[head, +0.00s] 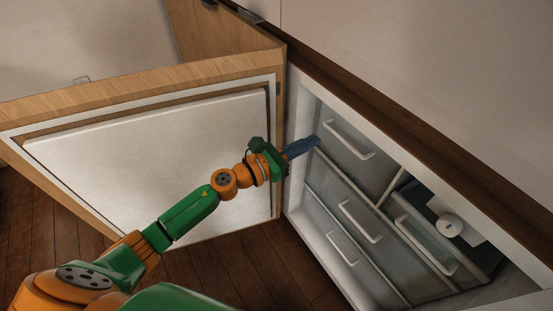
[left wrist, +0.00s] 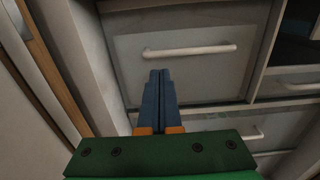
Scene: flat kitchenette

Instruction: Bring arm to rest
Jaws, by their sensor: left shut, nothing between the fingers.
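My left arm, orange and green, reaches in from the lower left in the head view. Its gripper (head: 302,147) with blue fingers is at the left side of the open fridge or freezer opening, close to the upper drawer front. In the left wrist view the gripper (left wrist: 159,90) shows its two blue fingers pressed together with nothing between them. The white handle (left wrist: 190,50) of a drawer (left wrist: 195,80) lies beyond the fingertips; I cannot tell whether they touch the drawer. The same handle shows in the head view (head: 351,140). My right gripper is not in view.
The wood-edged door (head: 150,150) with a white inner panel stands open to the left, behind my arm. Several drawers with white handles fill the cabinet. One drawer (head: 425,240) at the right shows a white round item (head: 449,225) beside it. The dark wood floor (head: 230,275) is clear.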

